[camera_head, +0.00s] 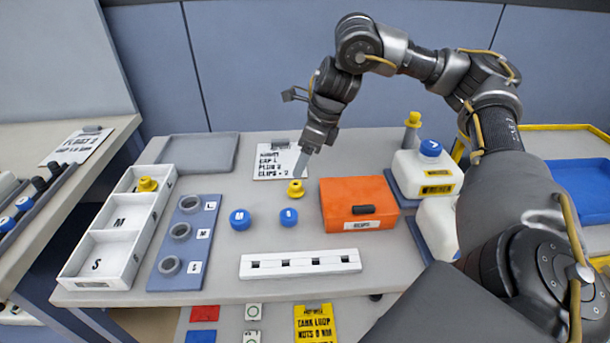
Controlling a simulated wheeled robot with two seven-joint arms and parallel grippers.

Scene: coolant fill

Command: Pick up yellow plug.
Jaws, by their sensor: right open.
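A yellow plug (296,188) stands on the grey table, below the white note card. My right gripper (301,168) points down just above and slightly right of this plug. Its jaws are open, and the fingertips look close to the plug; I cannot tell whether they touch it. A second yellow plug (148,184) sits in the far compartment of the white sorting tray (104,247). My left gripper is not in view.
Two blue caps (240,219) (289,217) lie in front of the plug. An orange box (358,204) stands close on its right. A white slotted bar (300,263) lies nearer. White jugs (427,174) stand at right, and a blue ring board (183,243) at left.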

